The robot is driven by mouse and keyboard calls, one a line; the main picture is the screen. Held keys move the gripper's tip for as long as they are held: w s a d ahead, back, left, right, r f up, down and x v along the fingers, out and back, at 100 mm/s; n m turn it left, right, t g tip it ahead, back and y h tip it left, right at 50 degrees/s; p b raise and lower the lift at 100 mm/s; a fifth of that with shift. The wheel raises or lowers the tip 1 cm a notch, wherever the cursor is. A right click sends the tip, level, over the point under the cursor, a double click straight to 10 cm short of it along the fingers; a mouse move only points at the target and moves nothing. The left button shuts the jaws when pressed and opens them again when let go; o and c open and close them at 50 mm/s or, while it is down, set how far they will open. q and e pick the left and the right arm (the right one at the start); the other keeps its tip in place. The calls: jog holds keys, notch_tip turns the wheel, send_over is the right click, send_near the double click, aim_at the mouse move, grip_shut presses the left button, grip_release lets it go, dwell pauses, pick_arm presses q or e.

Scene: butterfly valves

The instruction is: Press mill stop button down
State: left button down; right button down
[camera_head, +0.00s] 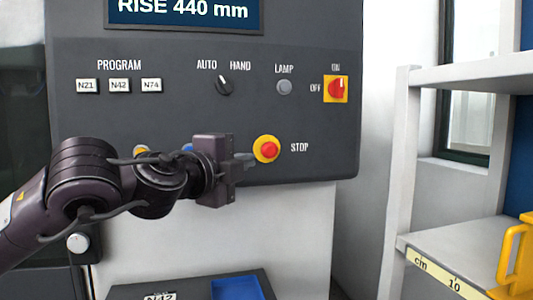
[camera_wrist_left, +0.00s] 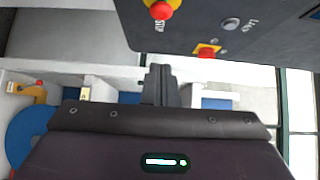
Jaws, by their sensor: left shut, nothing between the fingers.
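The stop button (camera_head: 269,149) is a red mushroom knob on a yellow ring, low on the dark control panel, with the word STOP to its right. In the left wrist view the stop button (camera_wrist_left: 161,10) shows at the top edge. My left gripper (camera_head: 250,160) is shut and empty, its fingertips just left of the button and slightly lower in the head view. In the left wrist view the closed fingers (camera_wrist_left: 160,75) point up the picture, below the button, with a visible space between. I cannot tell the exact depth gap. My right gripper is not in view.
The panel also holds a red OFF/ON switch (camera_head: 337,88), a grey lamp button (camera_head: 284,87), an AUTO/HAND knob (camera_head: 224,86) and program buttons (camera_head: 119,86). A shelf (camera_head: 450,245) with a yellow object (camera_head: 519,258) stands at right. A blue tray (camera_head: 238,289) lies below.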

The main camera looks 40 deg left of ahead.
pick_arm(q)
jog(key=p, duration=1)
send_near(275, 150)
jog(key=w+d, duration=0.3)
jog(key=shift+w+a+r, duration=0.15)
jog(key=shift+w+a, duration=0.85)
jog(key=shift+a, duration=0.2)
jog(key=shift+w+a, duration=0.3)
jog(key=shift+a, duration=0.2)
jog(key=shift+w+a, duration=0.1)
